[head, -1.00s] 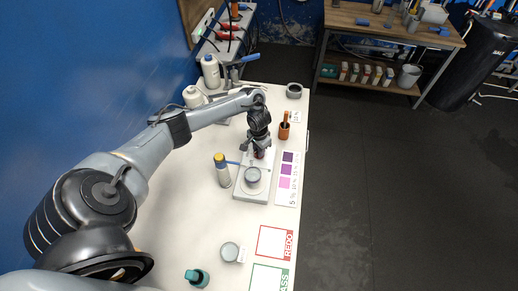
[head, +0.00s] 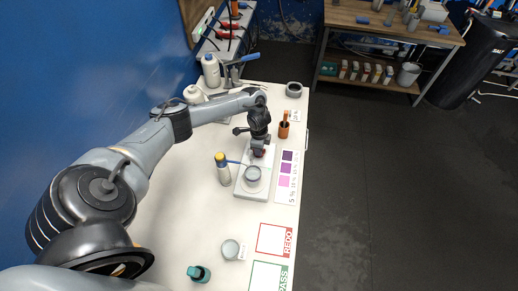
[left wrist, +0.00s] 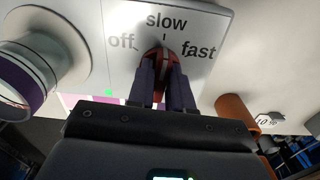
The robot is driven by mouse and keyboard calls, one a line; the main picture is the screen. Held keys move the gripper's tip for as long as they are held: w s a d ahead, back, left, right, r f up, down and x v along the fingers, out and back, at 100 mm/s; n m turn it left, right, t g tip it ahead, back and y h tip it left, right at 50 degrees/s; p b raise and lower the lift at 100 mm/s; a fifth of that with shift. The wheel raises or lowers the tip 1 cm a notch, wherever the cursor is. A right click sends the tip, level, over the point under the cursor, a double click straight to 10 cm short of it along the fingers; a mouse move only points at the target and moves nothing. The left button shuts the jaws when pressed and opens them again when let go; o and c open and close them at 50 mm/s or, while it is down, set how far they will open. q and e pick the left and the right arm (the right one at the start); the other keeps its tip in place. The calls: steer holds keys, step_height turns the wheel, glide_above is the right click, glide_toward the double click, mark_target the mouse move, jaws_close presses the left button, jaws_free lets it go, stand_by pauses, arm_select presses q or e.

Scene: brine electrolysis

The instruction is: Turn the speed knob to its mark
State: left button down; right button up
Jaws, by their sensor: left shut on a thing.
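The speed knob (left wrist: 160,55) is red with a white pointer line. It sits on the white stirrer (head: 243,192), whose panel reads off, slow and fast in the left wrist view. The white line points roughly up, towards the short tick under "slow". My left gripper (left wrist: 163,72) is shut on the knob, one finger on each side. In the head view the left gripper (head: 259,149) is at the far end of the stirrer and mostly hides the knob. My right gripper is not in view.
A beaker (head: 252,176) stands on the stirrer. A yellow-capped bottle (head: 222,170) stands left of it, and an orange holder (head: 284,130) to the right. A purple colour card (head: 286,180) lies beside the stirrer. The near table has a grey-lidded jar (head: 230,249) and a teal-capped bottle (head: 198,274).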

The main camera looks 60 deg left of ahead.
arm_select(q)
steer(key=m+b, duration=0.1)
steer(key=m, duration=0.4)
steer(key=shift+m, duration=0.3)
steer(key=m+b, duration=0.2)
steer(key=m, duration=0.3)
steer(key=shift+m, duration=0.3)
steer(key=c, duration=1.1)
jaws_free()
step_height(320, 180, up, 10)
steer(key=shift+r+p, duration=0.1)
steer(key=shift+p, duration=0.75)
steer(key=shift+r, duration=0.35)
